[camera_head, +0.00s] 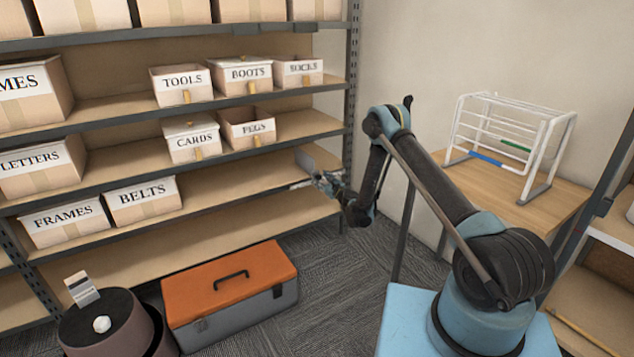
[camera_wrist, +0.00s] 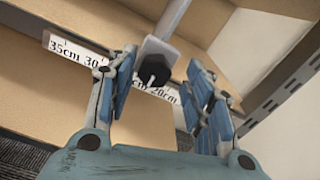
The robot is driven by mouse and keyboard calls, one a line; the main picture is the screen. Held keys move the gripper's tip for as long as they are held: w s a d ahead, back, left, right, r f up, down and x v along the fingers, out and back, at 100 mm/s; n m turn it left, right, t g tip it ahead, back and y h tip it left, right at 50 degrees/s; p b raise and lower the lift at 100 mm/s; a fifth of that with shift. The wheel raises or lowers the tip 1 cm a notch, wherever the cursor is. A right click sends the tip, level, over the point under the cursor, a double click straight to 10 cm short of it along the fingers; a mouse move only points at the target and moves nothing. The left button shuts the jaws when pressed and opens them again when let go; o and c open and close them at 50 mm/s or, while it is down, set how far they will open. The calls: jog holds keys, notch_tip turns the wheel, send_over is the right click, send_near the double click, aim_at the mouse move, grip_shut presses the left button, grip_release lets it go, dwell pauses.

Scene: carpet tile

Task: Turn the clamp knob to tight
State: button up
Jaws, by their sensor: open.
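In the wrist view a dark clamp knob (camera_wrist: 153,71) with a white mark on its face sits on a light grey clamp bar (camera_wrist: 172,20). A white scale strip (camera_wrist: 75,49) with centimetre marks lies behind it along the shelf. My gripper (camera_wrist: 161,62) is open, its blue fingers on the left and right of the knob. Contact with the knob cannot be told. In the head view my gripper (camera_head: 328,184) is at the right end of a shelf, beside a grey plate (camera_head: 312,158); the knob is too small to make out there.
An orange-lidded toolbox (camera_head: 231,300) and a round dark stool (camera_head: 118,325) stand on the floor. A white rack (camera_head: 510,140) stands on a wooden table (camera_head: 550,203) at right. Carpet between is clear.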

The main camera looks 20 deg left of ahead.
jog(key=shift+a, duration=0.25)
jog(key=shift+c, duration=0.7)
jog(key=shift+s+a, duration=0.1)
jog(key=shift+a, duration=0.05)
jog(key=c, duration=0.9)
jog(key=shift+n, duration=0.3)
jog(key=shift+n, duration=0.8)
jog(key=shift+a, duration=0.1)
jog(key=o, duration=1)
